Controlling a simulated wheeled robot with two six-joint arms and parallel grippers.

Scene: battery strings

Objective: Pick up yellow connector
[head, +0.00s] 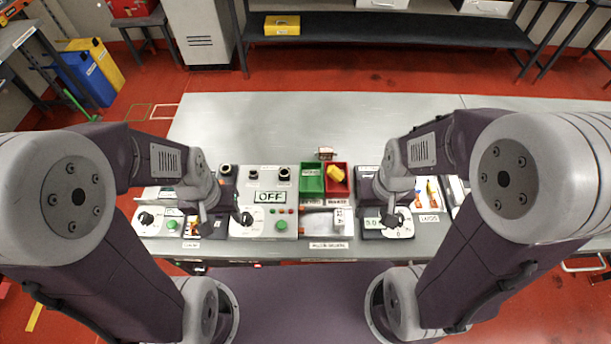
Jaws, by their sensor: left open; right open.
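A small yellow piece (335,173), which looks like the yellow connector, lies tilted in the red bin (338,190) at the middle of the bench. Its exact shape is too small to tell. My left gripper (204,214) hangs over the left part of the bench, left of the OFF panel and well apart from the yellow piece. My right gripper (390,216) is over the dial unit, to the right of the red bin and nearer to me. Both grippers are open, with nothing seen between their fingers.
A green bin (311,180) adjoins the red bin on its left. The OFF panel (270,197) has knobs and buttons. A white block (342,219) stands in front of the bins. A tray with small yellow and red items (433,190) lies right. The bench's back (290,120) is clear.

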